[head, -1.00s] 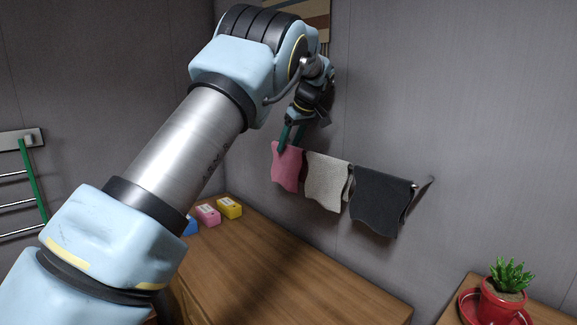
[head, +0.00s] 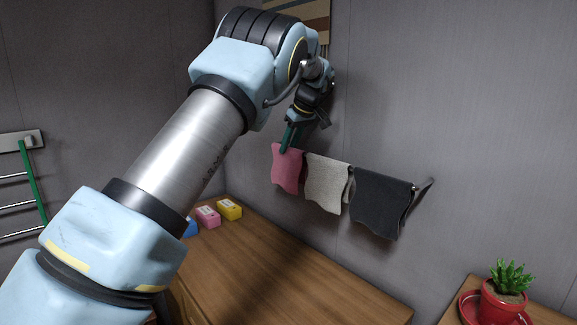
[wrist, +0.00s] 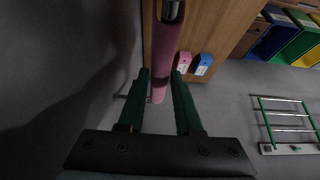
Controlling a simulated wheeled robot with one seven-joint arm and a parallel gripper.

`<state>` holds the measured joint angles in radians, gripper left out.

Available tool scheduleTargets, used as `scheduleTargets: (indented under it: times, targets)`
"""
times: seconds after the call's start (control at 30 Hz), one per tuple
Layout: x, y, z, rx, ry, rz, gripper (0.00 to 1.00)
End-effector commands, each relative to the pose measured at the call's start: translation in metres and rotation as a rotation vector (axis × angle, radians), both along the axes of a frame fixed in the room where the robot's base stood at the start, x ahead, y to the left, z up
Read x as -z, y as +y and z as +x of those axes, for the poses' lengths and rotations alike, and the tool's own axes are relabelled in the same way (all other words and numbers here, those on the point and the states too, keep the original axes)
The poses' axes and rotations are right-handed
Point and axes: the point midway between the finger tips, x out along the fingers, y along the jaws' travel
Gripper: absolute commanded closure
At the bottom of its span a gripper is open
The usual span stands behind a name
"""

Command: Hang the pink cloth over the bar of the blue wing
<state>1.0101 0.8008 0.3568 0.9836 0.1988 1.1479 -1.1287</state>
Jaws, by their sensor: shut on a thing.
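The pink cloth (head: 286,170) hangs over the left end of a wall bar in the head view. My gripper (head: 288,146) reaches down from above, and its green fingers are shut on the top of the pink cloth. In the wrist view the pink cloth (wrist: 165,55) shows edge-on as a narrow strip between the two fingers (wrist: 160,85). Most of the bar under the cloth is hidden. I cannot make out a blue wing in either view; a rack with a green frame (head: 33,180) is on the left wall, and it also shows in the wrist view (wrist: 268,121).
A light grey cloth (head: 326,183) and a dark grey cloth (head: 380,204) hang close by on the same bar. Below is a wooden counter (head: 270,262) with a pink box (head: 208,216) and a yellow box (head: 229,208). A potted plant (head: 505,287) stands at the right.

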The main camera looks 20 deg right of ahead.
Motion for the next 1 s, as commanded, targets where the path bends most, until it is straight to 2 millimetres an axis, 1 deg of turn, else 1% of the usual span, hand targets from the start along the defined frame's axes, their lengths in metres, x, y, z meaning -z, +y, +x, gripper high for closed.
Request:
scheduleTargets:
  times: [1.0]
  targets:
    - [-0.057,0.000,0.000,0.000,0.000,0.000,1.00]
